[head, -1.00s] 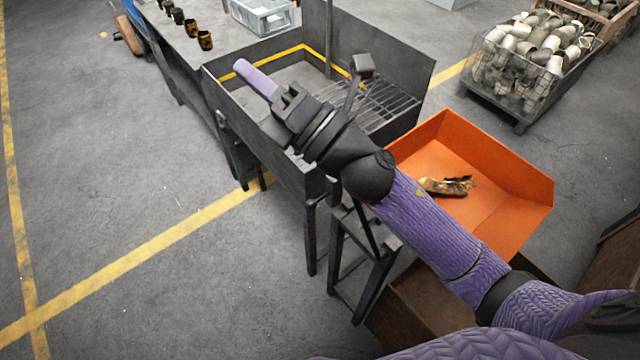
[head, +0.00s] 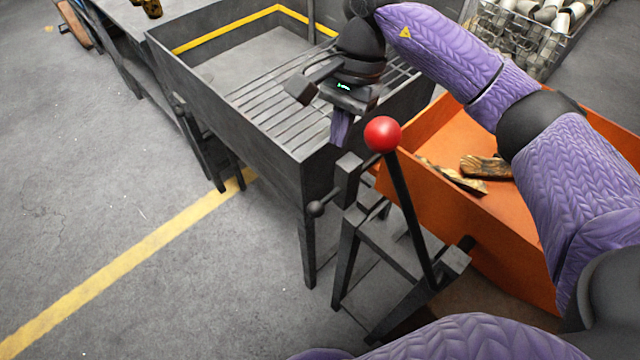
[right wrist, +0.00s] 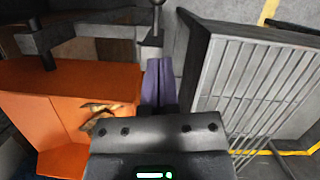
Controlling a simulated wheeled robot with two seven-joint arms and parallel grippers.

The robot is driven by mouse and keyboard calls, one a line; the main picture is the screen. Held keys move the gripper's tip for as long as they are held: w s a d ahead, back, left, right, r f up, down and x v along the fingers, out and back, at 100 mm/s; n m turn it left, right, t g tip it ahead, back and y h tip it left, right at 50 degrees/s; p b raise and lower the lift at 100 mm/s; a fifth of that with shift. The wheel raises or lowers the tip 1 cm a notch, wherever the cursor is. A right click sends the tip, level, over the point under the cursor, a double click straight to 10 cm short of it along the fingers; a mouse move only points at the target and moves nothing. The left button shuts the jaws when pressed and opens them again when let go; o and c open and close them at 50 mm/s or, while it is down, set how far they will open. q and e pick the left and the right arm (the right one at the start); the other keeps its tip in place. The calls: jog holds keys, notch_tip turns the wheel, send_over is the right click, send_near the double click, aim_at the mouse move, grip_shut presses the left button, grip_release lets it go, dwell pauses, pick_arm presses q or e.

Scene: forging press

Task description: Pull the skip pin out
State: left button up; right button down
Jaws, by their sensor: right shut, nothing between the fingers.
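The likely skip pin is a dark rod with a round knob (head: 316,208), running from a dark block (head: 347,178) beside the orange skip (head: 520,245). In the right wrist view a similar dark knob (right wrist: 157,3) sits at the top edge, beyond the fingertips. The pin's inner end is hidden. My left gripper is not in view.
A lever with a red ball (head: 382,134) stands close to my right gripper on a dark stand (head: 345,250). Scrap pieces (head: 485,167) lie in the skip. A wire bin of parts (head: 520,40) stands at the back right. The floor at left is clear.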

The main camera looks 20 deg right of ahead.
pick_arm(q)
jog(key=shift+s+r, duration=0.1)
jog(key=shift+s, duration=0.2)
pick_arm(e)
jog(key=shift+s+r, duration=0.15)
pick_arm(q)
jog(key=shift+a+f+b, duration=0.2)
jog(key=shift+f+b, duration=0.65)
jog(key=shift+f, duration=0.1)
pick_arm(e)
jog(key=x, duration=1)
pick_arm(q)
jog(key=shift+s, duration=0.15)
pick_arm(e)
jog(key=shift+a, duration=0.2)
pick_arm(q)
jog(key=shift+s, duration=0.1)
pick_arm(e)
jog(key=a, duration=0.1)
jog(key=s+a, duration=0.1)
jog(key=a, duration=0.1)
jog(key=s+a, duration=0.1)
jog(key=shift+a, duration=0.25)
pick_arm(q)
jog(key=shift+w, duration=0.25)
pick_arm(e)
jog(key=shift+r, duration=0.1)
